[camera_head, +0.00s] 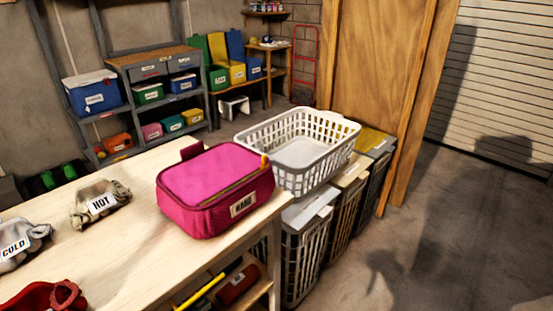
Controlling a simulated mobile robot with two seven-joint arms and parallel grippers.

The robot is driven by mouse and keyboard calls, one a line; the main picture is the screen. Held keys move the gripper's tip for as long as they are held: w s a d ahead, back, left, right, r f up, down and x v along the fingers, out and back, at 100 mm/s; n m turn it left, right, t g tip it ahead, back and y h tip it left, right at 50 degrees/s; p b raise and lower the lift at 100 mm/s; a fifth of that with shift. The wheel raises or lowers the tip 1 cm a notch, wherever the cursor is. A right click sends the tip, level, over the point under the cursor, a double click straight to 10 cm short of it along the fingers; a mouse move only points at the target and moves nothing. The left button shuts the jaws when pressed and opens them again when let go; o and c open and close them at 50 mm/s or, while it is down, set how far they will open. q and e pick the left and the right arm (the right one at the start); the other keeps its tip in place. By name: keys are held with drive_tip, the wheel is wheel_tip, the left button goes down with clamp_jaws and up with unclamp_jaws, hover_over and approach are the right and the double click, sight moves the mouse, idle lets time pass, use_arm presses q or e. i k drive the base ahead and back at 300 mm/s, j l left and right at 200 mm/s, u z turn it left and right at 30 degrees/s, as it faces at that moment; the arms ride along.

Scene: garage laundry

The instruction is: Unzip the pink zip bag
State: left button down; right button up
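The pink zip bag (209,180) lies flat on the right end of the light wooden table (125,249). A zip line runs around its top edge. A small yellow-orange tab (264,162) shows at its right top corner; I cannot tell if it is the zip pull. The lid lies flat and looks closed. A label reading "HAND" (243,205) is on its front right side. A darker pink flap (191,150) stands up at its back. Neither of my grippers shows in this view.
Crumpled cloths labelled "HOT" (102,203) and "COLD" (16,246) and a red cloth (45,300) lie on the table's left. A white laundry basket (297,148) stands beyond the bag, above lidded hampers (305,235). Shelves with bins (150,62) stand behind. Floor at right is clear.

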sight(264, 158)
drive_tip(key=k+u, duration=0.15)
drive_tip(key=u, duration=0.25)
drive_tip(key=k+u, duration=0.15)
drive_tip(key=u, duration=0.25)
drive_tip(key=l+u, duration=0.15)
drive_tip(key=u, duration=0.25)
drive_tip(key=i+l+u, duration=0.1)
drive_tip(key=u, duration=0.25)
drive_tip(key=l, duration=3.95)
drive_tip(key=i+j, duration=0.2)
